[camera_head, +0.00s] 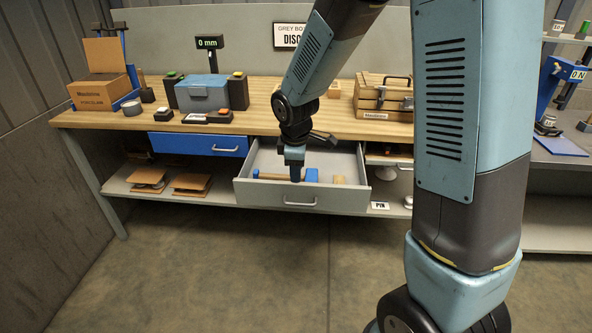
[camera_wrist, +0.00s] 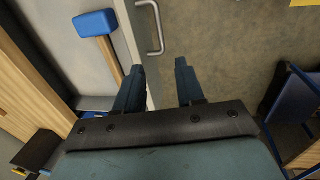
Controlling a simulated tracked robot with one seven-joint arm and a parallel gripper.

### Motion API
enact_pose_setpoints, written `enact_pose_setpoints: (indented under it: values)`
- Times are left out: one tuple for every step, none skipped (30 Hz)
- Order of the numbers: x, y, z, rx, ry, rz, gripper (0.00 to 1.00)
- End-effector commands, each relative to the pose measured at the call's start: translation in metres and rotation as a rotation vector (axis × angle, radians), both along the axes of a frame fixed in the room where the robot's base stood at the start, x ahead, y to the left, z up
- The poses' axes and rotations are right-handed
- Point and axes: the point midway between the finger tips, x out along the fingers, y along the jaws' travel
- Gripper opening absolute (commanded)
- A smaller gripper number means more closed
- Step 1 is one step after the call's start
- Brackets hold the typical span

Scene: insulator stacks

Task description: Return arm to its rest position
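My gripper (camera_head: 295,174) hangs at the end of my arm over the open grey drawer (camera_head: 300,199) in the head view. In the wrist view, the two fingers of my gripper (camera_wrist: 160,82) are apart with nothing between them. The drawer's front edge and handle (camera_wrist: 158,28) show just beyond the fingers. A mallet with a blue head (camera_wrist: 96,22) and a wooden handle lies in the drawer, to the left of the fingers, and its blue head (camera_head: 312,175) also shows in the head view.
The wooden bench (camera_head: 260,121) carries a cardboard box (camera_head: 98,92), a blue-grey device (camera_head: 204,93) and a wooden crate (camera_head: 385,98). A blue drawer (camera_head: 198,144) is shut beside the open one. The floor (camera_head: 225,270) in front is clear.

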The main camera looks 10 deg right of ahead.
Motion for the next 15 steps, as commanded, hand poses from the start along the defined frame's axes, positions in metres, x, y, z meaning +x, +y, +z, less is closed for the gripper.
enact_pose_setpoints:
  values:
    - [0.0, 0.0, 0.0, 0.0, 0.0, -0.001, 0.38]
    - [0.0, -0.001, 0.001, 0.0, -0.001, -0.004, 0.38]
    - [-0.001, -0.002, 0.003, 0.002, -0.004, -0.011, 0.38]
    - [-0.001, -0.003, 0.006, 0.004, -0.006, -0.019, 0.38]
    - [-0.002, -0.005, 0.009, 0.007, -0.01, -0.031, 0.38]
    - [-0.003, -0.008, 0.015, 0.011, -0.017, -0.051, 0.38]
    - [-0.005, -0.011, 0.021, 0.017, -0.023, -0.071, 0.38]
    - [-0.007, -0.015, 0.027, 0.022, -0.029, -0.095, 0.38]
    - [-0.01, -0.02, 0.036, 0.029, -0.038, -0.128, 0.38]
    - [-0.013, -0.024, 0.044, 0.036, -0.047, -0.156, 0.38]
    - [-0.016, -0.029, 0.051, 0.043, -0.054, -0.185, 0.38]
    - [-0.021, -0.035, 0.06, 0.052, -0.064, -0.225, 0.38]
    - [-0.025, -0.039, 0.068, 0.061, -0.072, -0.256, 0.38]
    - [-0.028, -0.043, 0.075, 0.07, -0.08, -0.285, 0.38]
    - [-0.033, -0.048, 0.084, 0.08, -0.089, -0.324, 0.38]
